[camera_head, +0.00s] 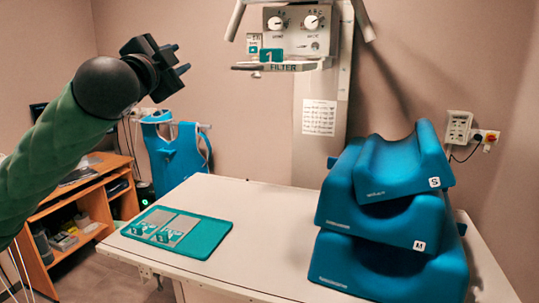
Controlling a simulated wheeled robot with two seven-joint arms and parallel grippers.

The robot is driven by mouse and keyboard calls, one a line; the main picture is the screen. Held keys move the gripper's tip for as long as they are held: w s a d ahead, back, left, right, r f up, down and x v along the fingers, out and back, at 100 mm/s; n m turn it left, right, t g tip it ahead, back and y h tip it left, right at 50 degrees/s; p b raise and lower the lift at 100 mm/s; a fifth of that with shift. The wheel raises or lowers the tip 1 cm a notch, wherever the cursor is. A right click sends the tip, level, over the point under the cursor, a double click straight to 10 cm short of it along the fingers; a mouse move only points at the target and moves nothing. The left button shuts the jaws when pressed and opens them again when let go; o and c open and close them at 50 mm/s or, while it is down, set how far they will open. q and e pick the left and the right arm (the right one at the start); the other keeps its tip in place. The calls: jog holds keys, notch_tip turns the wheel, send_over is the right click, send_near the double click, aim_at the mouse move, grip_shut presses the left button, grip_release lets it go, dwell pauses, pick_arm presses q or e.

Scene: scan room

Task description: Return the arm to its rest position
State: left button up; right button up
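My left arm (45,155), in a green sleeve with a black joint, comes in from the left and reaches up in the head view. Its black gripper (181,58) is raised well above the table, at the upper left. Its two short fingers point right and stand apart with nothing between them, so it is open and empty. It touches nothing in view. My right arm and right gripper are out of view.
A filter unit (290,45) with a teal "1" block hangs behind. A blue apron (170,155) and wooden desk (95,195) stand left.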

pick_arm(q)
jog(key=w+a+f+n+g+y, duration=0.15)
jog(key=w+f+n, duration=0.25)
jog(key=f, duration=0.8)
jog(key=w+a+f+n+g+y, duration=0.1)
jog(key=w+f+n+g+y, duration=0.2)
jog(key=f, duration=1)
jog(key=s+f+n+g, duration=0.2)
jog(key=f, duration=1.2)
jog(key=s+f+n+g, duration=0.1)
jog(key=s+f+g, duration=0.1)
jog(key=f, duration=1.2)
jog(key=s+d+f+n+g, duration=0.1)
jog(key=s+d+f+g, duration=0.15)
jog(key=s+f, duration=0.75)
jog(key=s+d+f+n+g, duration=0.1)
jog(key=s+f+g, duration=0.35)
jog(key=f, duration=0.95)
jog(key=s+f+g, duration=0.1)
jog(key=s+f, duration=0.4)
jog(key=s, duration=0.3)
jog(key=s+d+f+h, duration=0.1)
jog(key=s+f, duration=0.3)
jog(key=s, duration=0.5)
jog(key=s+d+f+g, duration=0.1)
jog(key=s+f, duration=0.4)
jog(key=s, duration=0.3)
jog(key=shift+s+d+f+n+g, duration=0.2)
jog(key=shift+s+f+n+g, duration=0.1)
jog(key=shift+f+n+g, duration=0.1)
